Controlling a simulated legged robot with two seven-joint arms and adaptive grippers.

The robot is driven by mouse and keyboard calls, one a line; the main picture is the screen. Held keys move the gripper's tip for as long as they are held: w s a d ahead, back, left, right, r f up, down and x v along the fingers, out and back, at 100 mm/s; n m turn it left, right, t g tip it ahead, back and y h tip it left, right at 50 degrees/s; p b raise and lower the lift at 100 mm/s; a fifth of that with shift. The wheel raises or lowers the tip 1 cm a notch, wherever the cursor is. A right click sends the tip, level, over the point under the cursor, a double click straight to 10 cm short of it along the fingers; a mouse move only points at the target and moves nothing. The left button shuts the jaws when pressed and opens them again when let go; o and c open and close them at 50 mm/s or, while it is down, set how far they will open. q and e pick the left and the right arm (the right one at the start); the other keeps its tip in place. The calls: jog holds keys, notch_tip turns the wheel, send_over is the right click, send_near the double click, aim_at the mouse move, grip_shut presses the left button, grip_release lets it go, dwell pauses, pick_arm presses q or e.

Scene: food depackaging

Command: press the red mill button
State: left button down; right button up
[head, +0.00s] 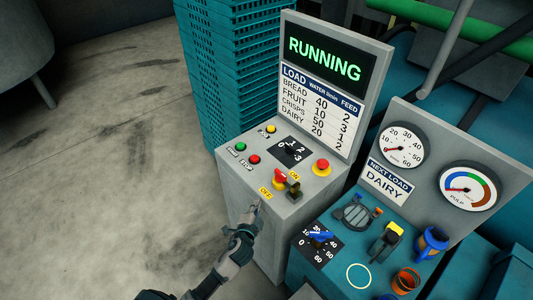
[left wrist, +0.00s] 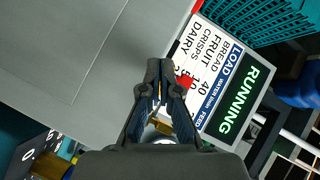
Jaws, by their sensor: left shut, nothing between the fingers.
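A small round red button (head: 253,159) sits on the grey console's top, just right of and below a green button (head: 241,147). Small labels lie beside them, too small to read surely. My left gripper (head: 257,207) is shut and empty at the console's near edge, below the OFF label and apart from the red button. In the left wrist view, its closed fingers (left wrist: 159,72) point toward the load board. A red part (left wrist: 184,80) shows just right of the fingertips; I cannot tell which control it is. My right gripper is in neither view.
The console also carries a red mushroom button (head: 321,166), a red-handled ON/OFF switch (head: 280,176) and a numbered dial (head: 290,151). A screen (head: 325,61) reads RUNNING. Teal crates (head: 225,80) stand behind. A teal panel with gauges (head: 467,188) and levers stands right.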

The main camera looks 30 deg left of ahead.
pick_arm(q)
jog(key=w+r+m+t, duration=0.1)
jog(key=r, duration=0.1)
jog(key=w+r+m+t+h, duration=0.1)
jog(key=w+r+m, duration=0.1)
jog(key=w+r+m+t, duration=0.1)
jog(key=w, duration=0.1)
jog(key=shift+d+r+m+h, duration=0.3)
jog(key=shift+d+r, duration=0.05)
jog(key=shift+r, duration=0.05)
jog(key=w+d+r+m+g+h, duration=0.1)
jog(key=w+d+r+m+h, duration=0.35)
jog(key=m, duration=0.85)
jog(key=w+d+r+m+g+h, duration=0.1)
jog(key=w+d+r+m+h, duration=0.1)
jog(key=w+r+m+h, duration=0.65)
jog(key=a+f+m+g+y, duration=0.2)
jog(key=a+m, duration=0.4)
jog(key=a, duration=0.3)
jog(key=w+a+f+m+g+y, duration=0.1)
jog(key=a+f+m+g+y, duration=0.2)
jog(key=a, duration=0.6)
jog(key=m+g+y, duration=0.2)
jog(key=m+y, duration=0.1)
jog(key=shift+a, duration=0.2)
